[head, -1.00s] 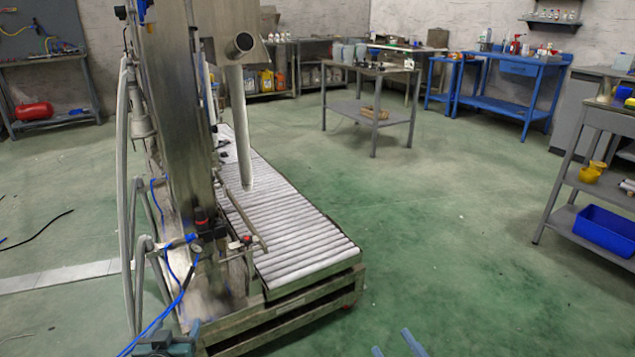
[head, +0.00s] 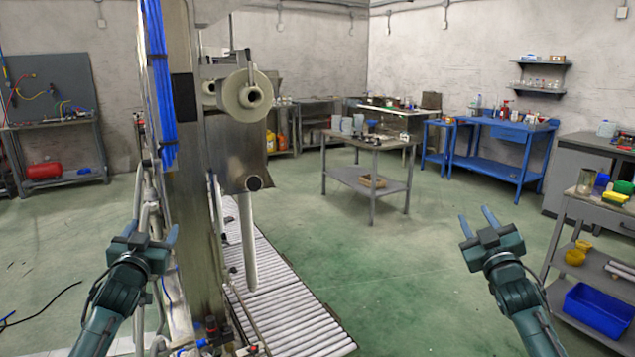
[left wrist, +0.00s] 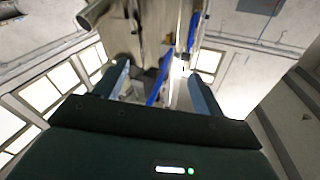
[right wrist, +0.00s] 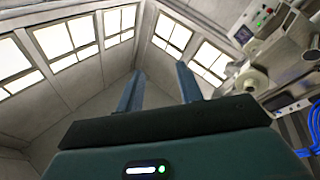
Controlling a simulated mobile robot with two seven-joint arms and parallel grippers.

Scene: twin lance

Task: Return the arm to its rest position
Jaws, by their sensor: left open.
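My left gripper (head: 150,233) is raised at the left of the head view, in front of the metal machine column. Its two blue fingers are apart and nothing is between them; they also show in the left wrist view (left wrist: 158,85). My right gripper (head: 478,222) is raised at the right of the head view over open floor. Its fingers are apart and empty, also in the right wrist view (right wrist: 160,90). Both grippers point upward, and both wrist views look up toward the walls, windows and ceiling.
A tall metal machine (head: 185,190) with a roller conveyor (head: 290,310) stands close by my left gripper. A grey shelf cart (head: 595,215) with a blue bin (head: 598,312) is right of my right arm. A grey table (head: 370,150) and blue workbench (head: 500,140) stand farther back. Green floor between is clear.

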